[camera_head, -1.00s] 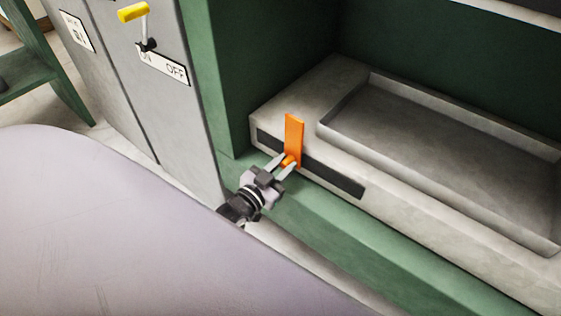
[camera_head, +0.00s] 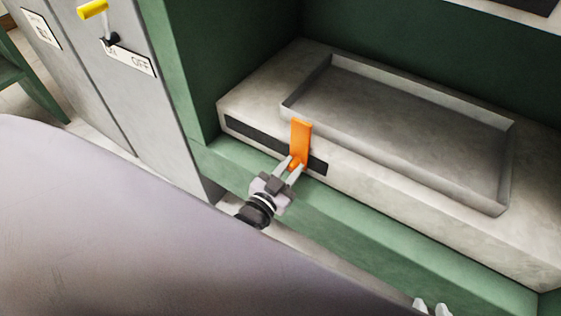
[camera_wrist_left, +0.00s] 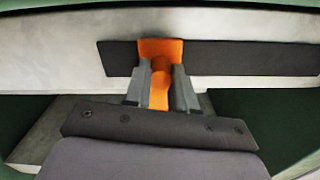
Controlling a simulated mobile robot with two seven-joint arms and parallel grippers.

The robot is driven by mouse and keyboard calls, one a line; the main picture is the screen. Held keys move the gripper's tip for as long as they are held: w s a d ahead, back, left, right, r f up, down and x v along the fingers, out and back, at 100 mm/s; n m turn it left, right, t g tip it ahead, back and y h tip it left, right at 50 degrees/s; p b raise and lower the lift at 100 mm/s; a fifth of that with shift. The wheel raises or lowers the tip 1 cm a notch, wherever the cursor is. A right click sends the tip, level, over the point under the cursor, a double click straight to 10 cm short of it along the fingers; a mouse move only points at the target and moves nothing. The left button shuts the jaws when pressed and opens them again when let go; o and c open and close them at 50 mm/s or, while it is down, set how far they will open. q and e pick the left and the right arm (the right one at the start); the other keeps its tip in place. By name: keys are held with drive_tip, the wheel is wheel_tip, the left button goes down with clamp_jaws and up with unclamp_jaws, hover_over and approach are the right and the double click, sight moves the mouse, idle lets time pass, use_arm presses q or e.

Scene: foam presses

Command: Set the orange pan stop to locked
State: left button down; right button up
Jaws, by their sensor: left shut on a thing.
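Only the fingertips of my right gripper (camera_head: 431,307) show at the bottom edge, apart and empty. No locked marking is legible on the stop.
A shallow grey pan (camera_head: 400,125) lies on the press bed (camera_head: 420,200) behind the stop. A green ledge (camera_head: 370,225) runs below the bed. At left stands a grey cabinet (camera_head: 160,110) with a yellow-handled lever (camera_head: 93,9) and an ON/OFF plate (camera_head: 135,58).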

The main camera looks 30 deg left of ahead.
use_arm(q)
drive_tip(key=shift+d, duration=0.6)
use_arm(e)
drive_tip(key=shift+s+d+f, duration=0.15)
drive_tip(key=shift+f, duration=0.1)
use_arm(q)
drive_tip(key=shift+s+f, duration=0.1)
drive_tip(key=c, duration=0.9)
unclamp_jaws()
drive_tip(key=shift+d, duration=0.1)
use_arm(e)
drive_tip(key=shift+r, duration=0.1)
drive_tip(key=shift+s+r, duration=0.1)
